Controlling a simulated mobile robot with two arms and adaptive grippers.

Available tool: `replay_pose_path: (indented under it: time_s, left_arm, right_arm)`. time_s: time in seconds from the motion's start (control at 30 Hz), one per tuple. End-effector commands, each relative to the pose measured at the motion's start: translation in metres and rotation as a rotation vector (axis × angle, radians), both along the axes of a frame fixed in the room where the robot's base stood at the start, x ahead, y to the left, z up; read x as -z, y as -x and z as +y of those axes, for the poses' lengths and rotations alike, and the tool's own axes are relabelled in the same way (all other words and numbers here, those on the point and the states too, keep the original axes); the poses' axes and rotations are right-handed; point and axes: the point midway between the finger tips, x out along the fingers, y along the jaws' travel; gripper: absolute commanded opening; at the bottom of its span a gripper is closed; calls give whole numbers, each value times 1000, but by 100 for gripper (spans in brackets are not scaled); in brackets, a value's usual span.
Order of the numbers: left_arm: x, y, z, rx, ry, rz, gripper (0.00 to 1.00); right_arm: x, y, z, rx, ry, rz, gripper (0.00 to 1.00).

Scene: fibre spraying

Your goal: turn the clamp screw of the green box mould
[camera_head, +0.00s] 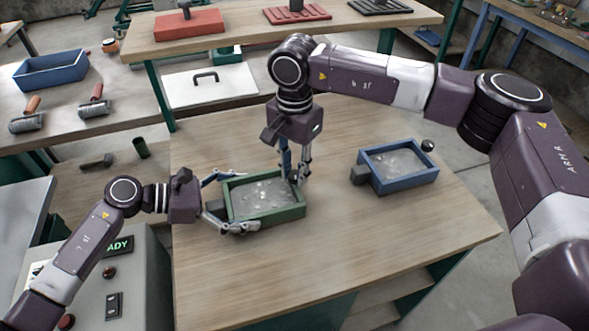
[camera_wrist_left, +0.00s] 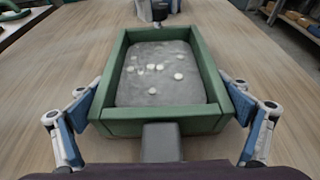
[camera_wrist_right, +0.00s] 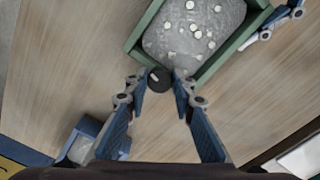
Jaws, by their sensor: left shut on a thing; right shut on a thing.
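The green box mould (camera_head: 265,215) stands on the wooden table, filled with grey mix with white pieces on top. My left gripper (camera_head: 243,200) is shut on it, one finger along each long side. The left wrist view shows the mould (camera_wrist_left: 117,65) between both fingers, with a grey block (camera_wrist_left: 160,142) at its near end. My right gripper (camera_head: 294,178) points down at the mould's right end. In the right wrist view its fingers are shut on the black knob of the clamp screw (camera_wrist_right: 159,80).
A similar blue mould (camera_head: 408,183) with a black knob (camera_head: 428,145) stands to the right on the same table (camera_head: 330,255). A white lid with a handle (camera_head: 210,85) and two rollers (camera_head: 95,105) lie at the back left. The table's front is clear.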

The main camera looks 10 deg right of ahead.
Motion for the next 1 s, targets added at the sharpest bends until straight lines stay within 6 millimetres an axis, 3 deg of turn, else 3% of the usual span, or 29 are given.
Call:
replay_pose_path:
  time_s: [1.0]
  left_arm:
    - [1, -1, 1, -2, -2, -1, 36]
  right_arm:
    - [-1, -3, -1, 957, 2, -3, 0]
